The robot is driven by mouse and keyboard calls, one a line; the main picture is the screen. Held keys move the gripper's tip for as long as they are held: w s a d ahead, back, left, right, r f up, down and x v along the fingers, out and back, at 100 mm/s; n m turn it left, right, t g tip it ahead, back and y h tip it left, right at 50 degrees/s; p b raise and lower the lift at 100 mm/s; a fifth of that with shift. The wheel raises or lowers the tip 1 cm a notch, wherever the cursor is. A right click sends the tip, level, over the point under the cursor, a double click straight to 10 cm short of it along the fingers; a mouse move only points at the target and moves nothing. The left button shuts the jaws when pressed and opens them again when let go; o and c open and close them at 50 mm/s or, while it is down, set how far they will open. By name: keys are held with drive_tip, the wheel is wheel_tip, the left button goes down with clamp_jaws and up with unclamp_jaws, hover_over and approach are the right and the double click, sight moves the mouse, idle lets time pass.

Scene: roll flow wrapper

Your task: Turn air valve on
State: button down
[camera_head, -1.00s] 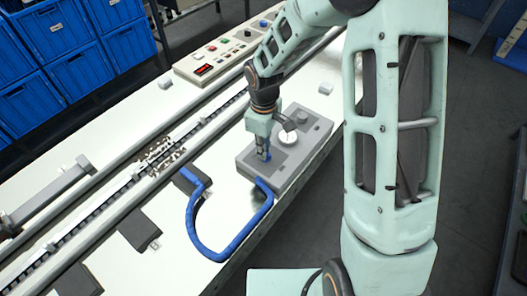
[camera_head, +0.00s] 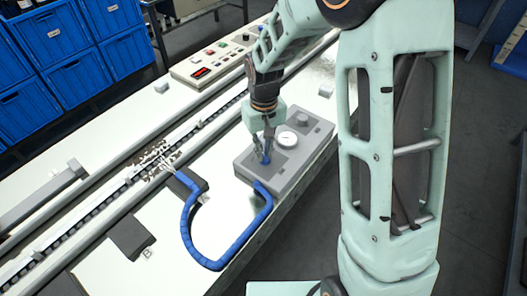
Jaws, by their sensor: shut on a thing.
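The air valve's blue handle (camera_head: 265,157) shows at the left part of a grey box (camera_head: 297,170) with a round white gauge (camera_head: 287,139). My gripper (camera_head: 264,152) points down over the box, its fingers around the blue handle and shut on it. The fingers hide much of the handle, so I cannot tell its exact angle. A blue hose (camera_head: 223,262) leaves the near left side of the box and loops over the white table to the rail.
A control panel (camera_head: 215,62) with a red display and buttons stands at the back. Long rails (camera_head: 125,190) with a chain cross the table on the left. Blue crates (camera_head: 60,60) are stacked behind.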

idle(0.3)
drive_tip(key=c, duration=2)
unclamp_jaws()
wheel_tip(320, 180, up, 12)
drive_tip(key=shift+r, duration=0.1)
